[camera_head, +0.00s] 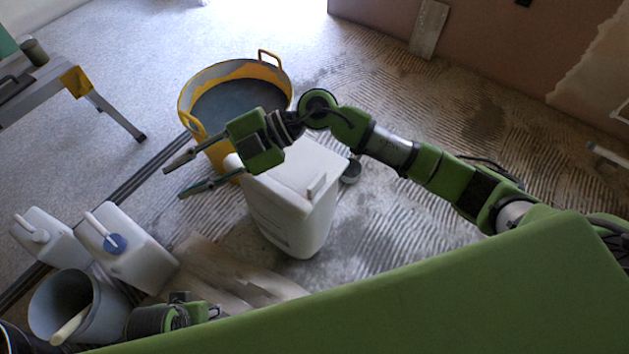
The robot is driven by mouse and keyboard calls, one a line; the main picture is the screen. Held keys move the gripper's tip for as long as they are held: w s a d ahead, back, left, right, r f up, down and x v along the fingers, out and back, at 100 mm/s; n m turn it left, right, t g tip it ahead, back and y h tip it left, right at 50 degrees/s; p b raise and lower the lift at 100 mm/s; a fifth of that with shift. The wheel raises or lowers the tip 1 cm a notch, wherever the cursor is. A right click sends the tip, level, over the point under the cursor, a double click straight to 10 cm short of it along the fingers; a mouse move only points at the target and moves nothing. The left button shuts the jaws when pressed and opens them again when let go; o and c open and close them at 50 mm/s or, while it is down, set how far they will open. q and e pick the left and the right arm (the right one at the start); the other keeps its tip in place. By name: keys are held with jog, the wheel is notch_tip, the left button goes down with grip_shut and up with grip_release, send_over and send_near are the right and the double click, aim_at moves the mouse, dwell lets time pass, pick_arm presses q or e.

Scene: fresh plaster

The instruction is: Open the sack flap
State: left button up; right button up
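My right gripper (173,182) reaches in from the right, above the floor near the yellow bucket. Its two fingers are spread apart with nothing between them. A pale beige, flattish thing (215,268) lies on the floor below, between the white containers; it may be the sack, but I cannot make out a flap. My own green body hides its lower part. My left gripper (205,311) shows only in part at the bottom, close to the beige thing's lower edge; its fingers are too hidden to read.
A yellow bucket (187,97) with dark contents stands behind my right gripper. A large white container (290,215) stands under my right forearm. Smaller white jugs (135,258) and a grey bucket (45,300) crowd the lower left. A work table (40,98) is upper left.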

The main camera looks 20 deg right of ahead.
jog(key=d+f+h, duration=0.4)
jog(key=f, duration=0.1)
jog(key=m+t+h+b, duration=0.1)
jog(key=m+h+b, duration=0.1)
jog(key=h, duration=0.9)
send_near(317, 179)
jog(key=f, duration=0.2)
jog(key=f+b, duration=0.1)
jog(key=f, duration=0.1)
jog(key=shift+d+f, duration=0.2)
jog(key=shift+f, duration=0.15)
notch_tip(317, 179, down, 5)
jog(key=shift+f+b, duration=0.1)
jog(key=shift+b, duration=0.45)
jog(key=shift+f, duration=0.4)
pick_arm(q)
jog(key=v, duration=0.5)
jog(key=shift+w+a+r, duration=0.15)
jog(key=shift+a+r, duration=0.1)
jog(key=shift+r, duration=0.15)
pick_arm(e)
jog(key=shift+a, duration=0.1)
grip_shut()
